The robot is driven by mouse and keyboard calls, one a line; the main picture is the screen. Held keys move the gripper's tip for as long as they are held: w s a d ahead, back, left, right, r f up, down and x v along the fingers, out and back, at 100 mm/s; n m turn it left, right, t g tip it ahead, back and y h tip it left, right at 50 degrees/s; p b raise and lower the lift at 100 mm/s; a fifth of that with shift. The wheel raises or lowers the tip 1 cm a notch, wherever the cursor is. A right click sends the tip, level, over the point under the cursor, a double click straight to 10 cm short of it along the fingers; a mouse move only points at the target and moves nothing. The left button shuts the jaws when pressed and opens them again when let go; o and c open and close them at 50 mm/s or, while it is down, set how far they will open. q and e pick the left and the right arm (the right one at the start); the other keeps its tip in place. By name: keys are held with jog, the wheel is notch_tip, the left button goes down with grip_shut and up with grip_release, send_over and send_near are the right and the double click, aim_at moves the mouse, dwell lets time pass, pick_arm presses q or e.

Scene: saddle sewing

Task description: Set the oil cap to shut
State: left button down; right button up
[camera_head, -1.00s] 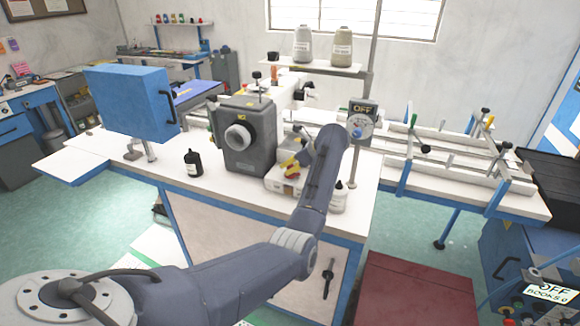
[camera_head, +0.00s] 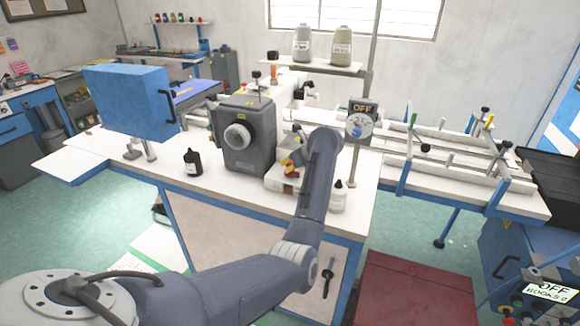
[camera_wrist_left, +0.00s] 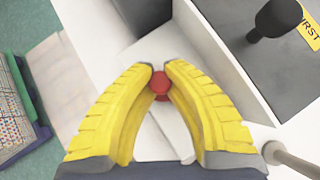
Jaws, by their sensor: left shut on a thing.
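A small round red cap (camera_wrist_left: 160,84), which I take to be the oil cap, sits between the yellow fingertips in the left wrist view. My left gripper (camera_wrist_left: 160,74) is shut on it from both sides. A pale machine surface lies beneath it. In the head view my left gripper (camera_head: 291,168) is beside the grey sewing machine housing (camera_head: 250,142), at its right, over a low white block. My own arm link partly covers this spot. The cap's underside and any open or shut marking are not visible. My right gripper is not in view.
A dark bottle (camera_head: 193,162) stands left of the machine, and a white bottle (camera_head: 339,197) stands near the table's right front. A panel marked OFF (camera_head: 362,122) is behind my wrist. In the wrist view a black knob (camera_wrist_left: 276,20) rises close by at the right.

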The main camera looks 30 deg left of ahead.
pick_arm(q)
jog(key=shift+w+a+r+m+t+h, duration=0.2)
jog(key=shift+w+r+m+t+h, duration=0.1)
jog(key=shift+m+t, duration=0.4)
jog(key=shift+w+a+r+m+t+h, duration=0.25)
jog(key=shift+m+t, duration=0.25)
jog(key=shift+m, duration=0.4)
jog(key=c, duration=1.5)
grip_release()
jog(key=shift+d, duration=0.1)
jog(key=shift+c, duration=0.2)
jog(key=o, duration=0.3)
jog(key=shift+s+d+f, duration=0.1)
jog(key=shift+f, duration=0.15)
jog(key=shift+d, duration=0.1)
jog(key=v, duration=1.2)
jog(key=shift+a, duration=0.2)
